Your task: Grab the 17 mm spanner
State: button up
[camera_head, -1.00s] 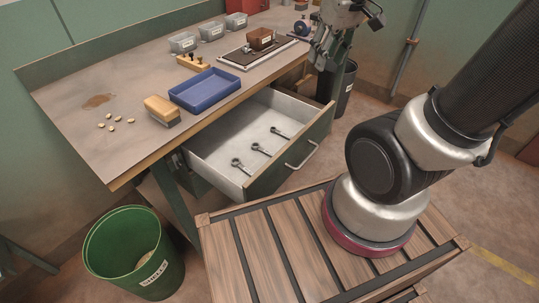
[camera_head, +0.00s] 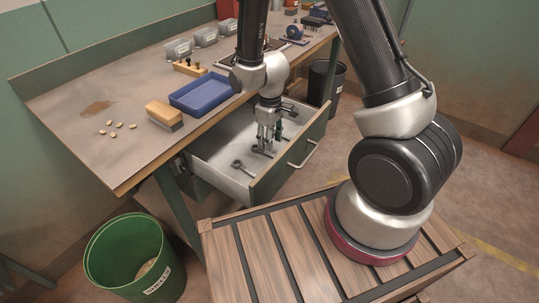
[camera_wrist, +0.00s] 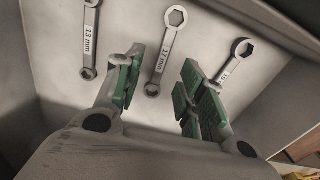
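Three spanners lie on the pale floor of the open drawer (camera_head: 215,150). In the wrist view the 17 mm spanner (camera_wrist: 166,48) is the middle one, its label readable, lying between the spread fingers of my gripper (camera_wrist: 162,62). The 13 mm spanner (camera_wrist: 89,40) is to its left. A third spanner (camera_wrist: 236,61) is to its right, its label partly covered by my right finger. My gripper (camera_head: 267,146) is open and empty, pointing down into the drawer. In the head view it hides part of the middle spanner. I cannot tell how high the fingertips are above it.
The drawer front (camera_head: 289,167) and its walls surround the spanners. On the bench stand a blue tray (camera_head: 203,93), a brush (camera_head: 164,114), several loose nuts (camera_head: 116,126) and grey bins (camera_head: 205,37). A green bucket (camera_head: 132,258) and a black bin (camera_head: 325,82) stand on the floor.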

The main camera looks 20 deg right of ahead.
aim_at(268, 153)
jog(key=f, duration=0.5)
jog(key=shift+w+a, duration=0.1)
jog(key=shift+a, duration=0.2)
grip_shut()
